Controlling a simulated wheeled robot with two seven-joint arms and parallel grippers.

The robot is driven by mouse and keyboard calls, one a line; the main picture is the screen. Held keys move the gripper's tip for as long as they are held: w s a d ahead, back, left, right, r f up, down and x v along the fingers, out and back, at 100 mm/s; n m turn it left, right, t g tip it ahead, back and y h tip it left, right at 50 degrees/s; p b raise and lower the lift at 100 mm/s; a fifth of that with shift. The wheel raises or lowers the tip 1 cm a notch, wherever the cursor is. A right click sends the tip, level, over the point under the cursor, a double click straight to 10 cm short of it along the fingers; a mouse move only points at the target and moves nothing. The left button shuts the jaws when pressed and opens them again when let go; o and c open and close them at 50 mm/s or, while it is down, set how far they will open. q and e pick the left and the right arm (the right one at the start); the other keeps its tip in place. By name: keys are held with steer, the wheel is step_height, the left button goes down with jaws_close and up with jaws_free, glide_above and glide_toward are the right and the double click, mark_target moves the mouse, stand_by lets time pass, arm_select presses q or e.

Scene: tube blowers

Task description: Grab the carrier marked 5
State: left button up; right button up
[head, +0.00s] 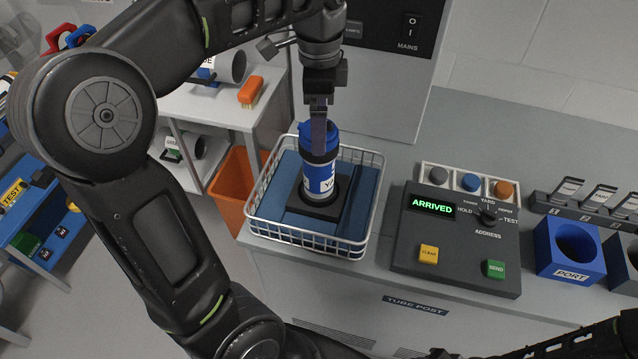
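A carrier (319,180) with a blue cap, white-and-blue body and dark bands stands upright in a black holder (313,204) inside a white wire basket (365,245). Its label shows letters like "YA"; no number 5 is readable. My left gripper (318,152) points straight down at the carrier's top, with one finger seen in front of the cap. The other finger is hidden, so I cannot tell whether it grips. My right arm enters at the lower right; dark parts at its end (440,355) are cut off by the bottom edge.
A control box (455,270) reading "ARRIVED" stands right of the basket, with a tray of coloured round pieces (470,182) behind it. A blue "PORT" block (570,250) is farther right. An orange bin (232,190) and a white shelf (205,105) are left.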

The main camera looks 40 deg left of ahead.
mark_target(319, 170)
arm_select(q)
step_height(319, 170, down, 2)
steer(key=shift+f+b, duration=0.1)
steer(key=shift+b, duration=0.9)
steer(key=shift+f+p, duration=0.35)
steer(key=shift+p, duration=0.05)
step_height(319, 170, down, 2)
steer(key=shift+f, duration=0.15)
steer(key=shift+c, duration=0.3)
jaws_close()
